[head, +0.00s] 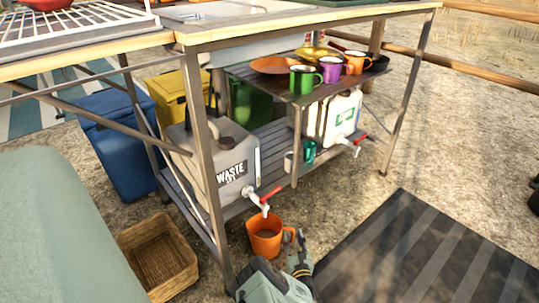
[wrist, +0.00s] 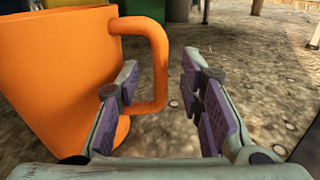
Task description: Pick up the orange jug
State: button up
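The orange jug (head: 265,240) stands upright on the ground below the spigot of the grey waste container, with its handle toward the right. In the wrist view the jug (wrist: 55,80) fills the left side, close up, and its handle (wrist: 158,50) shows in line with the gap between my fingers. My gripper (head: 292,258) is just to the right of the jug in the head view. In the wrist view my gripper (wrist: 160,70) is open, with one finger over the handle's opening and the other right of the handle. Neither finger clearly presses on it.
The grey waste container (head: 222,165) sits on the lower shelf, its red-levered spigot (head: 265,198) above the jug. A table leg (head: 215,220) and a wicker basket (head: 158,255) stand left. A dark striped mat (head: 420,250) lies flat on the right. Mugs (head: 332,70) stand on the upper shelf.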

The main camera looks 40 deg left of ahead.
jog(key=shift+c, duration=0.5)
grip_shut()
dwell(0.4)
jog(key=shift+r, duration=0.1)
